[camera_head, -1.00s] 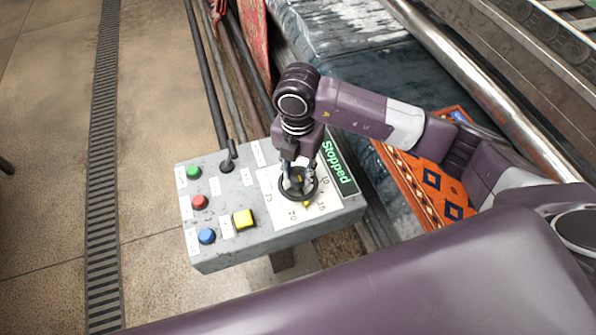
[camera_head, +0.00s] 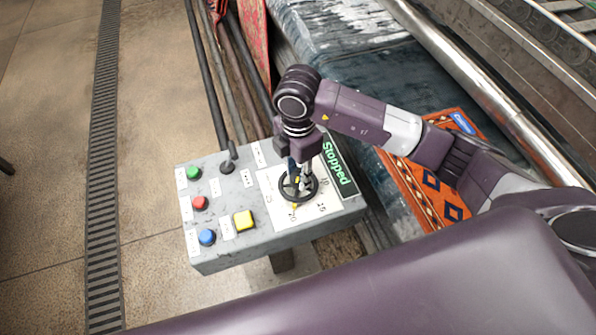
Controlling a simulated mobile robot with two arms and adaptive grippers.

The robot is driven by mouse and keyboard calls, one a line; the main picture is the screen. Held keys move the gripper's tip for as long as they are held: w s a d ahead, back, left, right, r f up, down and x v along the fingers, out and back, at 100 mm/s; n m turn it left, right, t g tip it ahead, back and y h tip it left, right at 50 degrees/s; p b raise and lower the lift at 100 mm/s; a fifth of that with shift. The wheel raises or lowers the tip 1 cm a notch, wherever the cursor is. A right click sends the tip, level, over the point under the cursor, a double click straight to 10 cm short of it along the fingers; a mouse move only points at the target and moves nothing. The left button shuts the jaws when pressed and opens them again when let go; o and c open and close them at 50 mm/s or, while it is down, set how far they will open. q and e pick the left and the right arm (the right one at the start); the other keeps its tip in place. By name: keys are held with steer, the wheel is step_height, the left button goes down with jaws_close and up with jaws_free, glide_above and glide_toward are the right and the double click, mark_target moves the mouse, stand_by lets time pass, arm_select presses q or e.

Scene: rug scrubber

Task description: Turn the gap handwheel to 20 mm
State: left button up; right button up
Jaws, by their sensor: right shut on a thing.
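The gap handwheel (camera_head: 284,195) is a small black spoked wheel on a white dial plate (camera_head: 272,211) on the grey control box. A yellow pointer mark at its near rim lies by the dial's 20. Numbers 10, 15 and 25 also show on the plate. My right gripper (camera_head: 298,184) points down onto the wheel from above and is shut on it. Its fingers hide part of the hub and spokes. My left gripper is not in view.
A display (camera_head: 338,164) reads "Stopped". An orange patterned rug (camera_head: 436,192) lies to the right, beside a metal roller.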

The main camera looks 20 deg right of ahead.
mark_target(298, 176)
steer(key=shift+w+r, duration=0.1)
steer(key=shift+r, duration=0.05)
steer(key=o, duration=1.2)
steer(key=shift+c, duration=0.2)
step_height(298, 176, up, 12)
